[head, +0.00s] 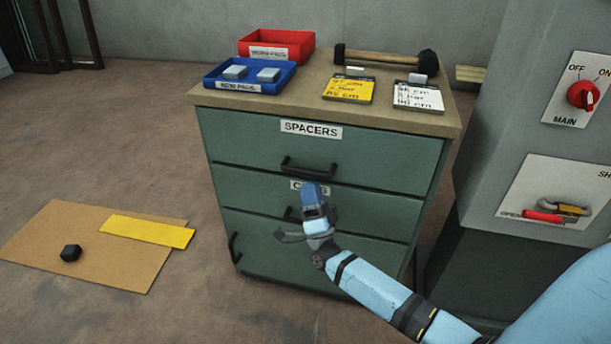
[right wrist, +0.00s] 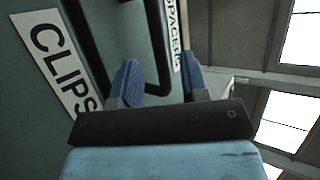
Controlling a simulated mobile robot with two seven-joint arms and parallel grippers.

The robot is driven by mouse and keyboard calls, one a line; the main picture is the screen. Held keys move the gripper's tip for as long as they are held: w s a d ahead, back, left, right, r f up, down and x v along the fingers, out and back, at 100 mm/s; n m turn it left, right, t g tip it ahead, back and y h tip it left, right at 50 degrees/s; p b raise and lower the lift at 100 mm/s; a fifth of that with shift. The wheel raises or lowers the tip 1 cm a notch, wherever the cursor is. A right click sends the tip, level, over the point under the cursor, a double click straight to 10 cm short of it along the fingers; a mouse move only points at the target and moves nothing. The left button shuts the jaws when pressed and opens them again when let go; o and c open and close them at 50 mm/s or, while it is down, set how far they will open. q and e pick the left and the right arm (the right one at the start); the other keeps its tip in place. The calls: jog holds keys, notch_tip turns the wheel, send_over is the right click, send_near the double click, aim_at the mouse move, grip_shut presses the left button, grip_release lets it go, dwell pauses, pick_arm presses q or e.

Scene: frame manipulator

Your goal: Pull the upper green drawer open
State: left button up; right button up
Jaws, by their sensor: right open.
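The upper green drawer (head: 385,160) carries a SPACERS label (head: 311,129) and a black bar handle (head: 308,168). It sits flush in the cabinet. My right gripper (head: 312,191) is open, just below this handle in the head view, and hides part of the CLIPS label on the drawer below. In the right wrist view, its two blue fingers (right wrist: 160,82) stand apart, with the dark handle (right wrist: 157,45) showing between them. I cannot tell how deep the handle lies between the fingers. My left gripper is not in view.
The cabinet top (head: 220,98) holds a blue tray (head: 228,85), a red tray (head: 295,45), a mallet (head: 385,56) and two note cards. A grey switch pillar (head: 490,130) stands at the right. Cardboard (head: 50,235) with a black block (head: 71,253) lies on the floor left.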

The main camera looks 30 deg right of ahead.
aim_at(306, 170)
jog(key=shift+b+x, duration=0.3)
jog(key=shift+x, duration=2.05)
grip_shut()
